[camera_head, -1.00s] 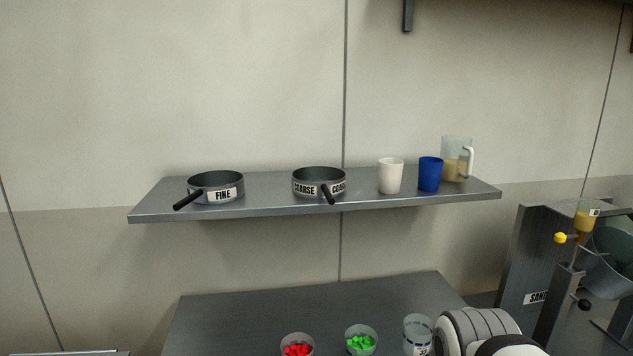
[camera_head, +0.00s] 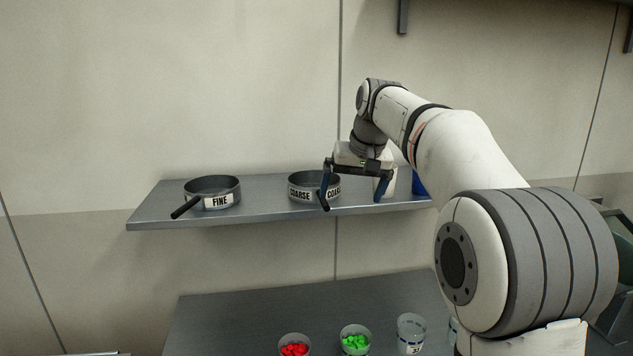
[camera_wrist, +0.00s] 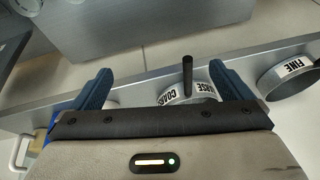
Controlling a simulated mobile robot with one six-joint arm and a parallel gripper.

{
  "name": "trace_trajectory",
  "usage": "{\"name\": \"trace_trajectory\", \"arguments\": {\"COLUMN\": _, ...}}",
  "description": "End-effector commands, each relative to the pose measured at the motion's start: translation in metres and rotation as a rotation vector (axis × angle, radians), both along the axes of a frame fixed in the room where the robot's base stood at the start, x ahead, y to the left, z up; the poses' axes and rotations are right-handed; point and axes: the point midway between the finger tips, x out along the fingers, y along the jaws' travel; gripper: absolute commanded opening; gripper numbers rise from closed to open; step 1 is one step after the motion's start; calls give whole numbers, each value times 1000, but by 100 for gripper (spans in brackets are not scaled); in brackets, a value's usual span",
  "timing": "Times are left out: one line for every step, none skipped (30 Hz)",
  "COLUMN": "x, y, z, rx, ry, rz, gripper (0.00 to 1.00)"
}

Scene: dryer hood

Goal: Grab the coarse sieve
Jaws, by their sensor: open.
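The coarse sieve (camera_head: 300,189) is a round dark pan with a white COARSE label and a short black handle (camera_head: 323,201) pointing forward, on the wall shelf. My gripper (camera_head: 352,200) is open in front of the shelf, its left finger overlapping the sieve's right side and its right finger in front of the white cup (camera_head: 390,182). In the wrist view the sieve (camera_wrist: 190,94) and its upright-looking handle show between the open fingers (camera_wrist: 165,88), nearer the right finger. The jaws hold nothing. Whether a finger touches the sieve, I cannot tell.
The fine sieve (camera_head: 212,190) stands left on the shelf (camera_head: 262,200). A blue cup (camera_head: 418,184) is partly hidden behind my arm. On the lower table (camera_head: 250,315) stand a cup with red pieces (camera_head: 294,349), one with green pieces (camera_head: 355,341) and a clear beaker (camera_head: 411,333).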

Motion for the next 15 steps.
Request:
{"name": "trace_trajectory", "arguments": {"x": 22, "y": 9, "z": 7, "rx": 10, "ry": -2, "rz": 13, "gripper": 98}}
{"name": "trace_trajectory", "arguments": {"x": 33, "y": 14, "z": 11, "rx": 16, "ry": -4, "rz": 19, "gripper": 98}}
{"name": "trace_trajectory", "arguments": {"x": 46, "y": 20, "z": 14, "rx": 23, "ry": -7, "rz": 29, "gripper": 98}}
{"name": "trace_trajectory", "arguments": {"x": 55, "y": 24, "z": 16, "rx": 28, "ry": -8, "rz": 36, "gripper": 98}}
{"name": "trace_trajectory", "arguments": {"x": 63, "y": 29, "z": 17, "rx": 33, "ry": -11, "rz": 42, "gripper": 98}}
{"name": "trace_trajectory", "arguments": {"x": 72, "y": 34, "z": 19, "rx": 39, "ry": -11, "rz": 51, "gripper": 98}}
{"name": "trace_trajectory", "arguments": {"x": 78, "y": 38, "z": 20, "rx": 43, "ry": -14, "rz": 56, "gripper": 98}}
{"name": "trace_trajectory", "arguments": {"x": 83, "y": 41, "z": 21, "rx": 47, "ry": -16, "rz": 61, "gripper": 98}}
{"name": "trace_trajectory", "arguments": {"x": 89, "y": 45, "z": 21, "rx": 50, "ry": -18, "rz": 67, "gripper": 98}}
{"name": "trace_trajectory", "arguments": {"x": 93, "y": 47, "z": 21, "rx": 53, "ry": -20, "rz": 71, "gripper": 98}}
{"name": "trace_trajectory", "arguments": {"x": 96, "y": 49, "z": 22, "rx": 55, "ry": -21, "rz": 74, "gripper": 98}}
{"name": "trace_trajectory", "arguments": {"x": 99, "y": 51, "z": 21, "rx": 57, "ry": -20, "rz": 79, "gripper": 98}}
{"name": "trace_trajectory", "arguments": {"x": 101, "y": 52, "z": 21, "rx": 59, "ry": -22, "rz": 81, "gripper": 98}}
{"name": "trace_trajectory", "arguments": {"x": 102, "y": 53, "z": 21, "rx": 60, "ry": -22, "rz": 82, "gripper": 98}}
{"name": "trace_trajectory", "arguments": {"x": 104, "y": 55, "z": 19, "rx": 62, "ry": -22, "rz": 84, "gripper": 98}}
